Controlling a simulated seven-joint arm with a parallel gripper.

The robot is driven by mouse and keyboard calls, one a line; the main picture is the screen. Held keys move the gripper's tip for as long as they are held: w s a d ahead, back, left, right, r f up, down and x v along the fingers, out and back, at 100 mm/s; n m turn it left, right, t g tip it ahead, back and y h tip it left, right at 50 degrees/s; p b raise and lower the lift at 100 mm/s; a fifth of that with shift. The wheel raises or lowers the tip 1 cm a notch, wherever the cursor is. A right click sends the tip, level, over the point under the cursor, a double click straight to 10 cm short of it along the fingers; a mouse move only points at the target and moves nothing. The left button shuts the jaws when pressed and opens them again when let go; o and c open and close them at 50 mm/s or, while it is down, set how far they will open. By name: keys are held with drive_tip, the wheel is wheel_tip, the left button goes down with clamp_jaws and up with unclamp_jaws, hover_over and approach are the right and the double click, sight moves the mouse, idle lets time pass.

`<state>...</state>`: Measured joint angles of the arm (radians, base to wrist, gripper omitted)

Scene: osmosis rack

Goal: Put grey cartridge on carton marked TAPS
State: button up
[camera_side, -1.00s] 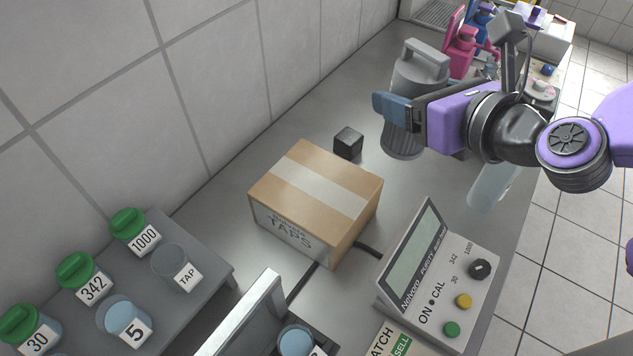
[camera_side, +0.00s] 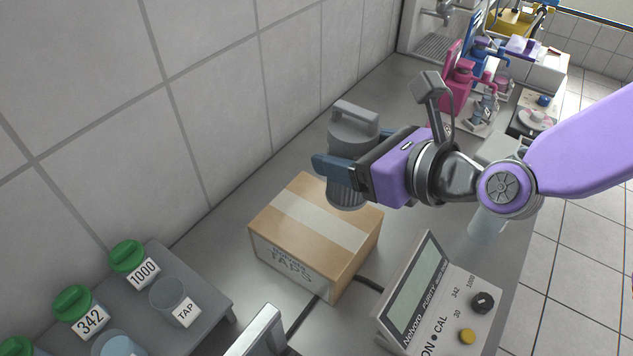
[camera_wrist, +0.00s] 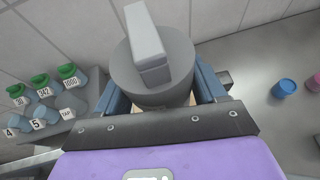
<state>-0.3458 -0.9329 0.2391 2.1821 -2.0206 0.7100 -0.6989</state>
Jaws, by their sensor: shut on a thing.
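The grey cartridge (camera_side: 352,131) is a ribbed cylinder with a loop handle on top. It is upright in my gripper (camera_side: 343,170), whose blue fingers are shut on its sides. The cartridge also fills the upper middle of the wrist view (camera_wrist: 153,70). The cardboard carton marked TAPS (camera_side: 290,262) stands on the bench with pale tape along its top. In the side view the cartridge's lower end overlaps the carton's back right top edge. I cannot tell the gap between them. In the wrist view the carton is mostly hidden beneath the cartridge.
A meter (camera_side: 440,290) with a screen and knobs stands right of the carton. A grey step rack (camera_side: 215,303) with green-lidded and open cups is at lower left. The tiled wall (camera_side: 100,100) runs along the left. Pink and blue stands (camera_side: 459,85) are at the back.

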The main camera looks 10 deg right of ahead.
sight(357, 200)
drive_tip(key=shift+w+a+f, duration=0.55)
drive_tip(key=shift+a+f, duration=0.1)
drive_tip(key=shift+f, duration=0.85)
drive_tip(key=shift+w+a+f, duration=0.6)
drive_tip(key=shift+a+f, duration=0.05)
drive_tip(key=shift+f, duration=0.85)
drive_tip(key=shift+w+a+f, duration=0.55)
drive_tip(key=shift+a+f, duration=0.1)
drive_tip(key=shift+f, duration=0.85)
drive_tip(key=shift+f, duration=0.1)
drive_tip(key=o, duration=1.1)
drive_tip(key=shift+o, duration=0.2)
drive_tip(key=shift+s+d+r, duration=0.1)
drive_tip(key=shift+s+r, duration=0.1)
drive_tip(key=v, duration=1.1)
drive_tip(key=shift+s+d, duration=0.2)
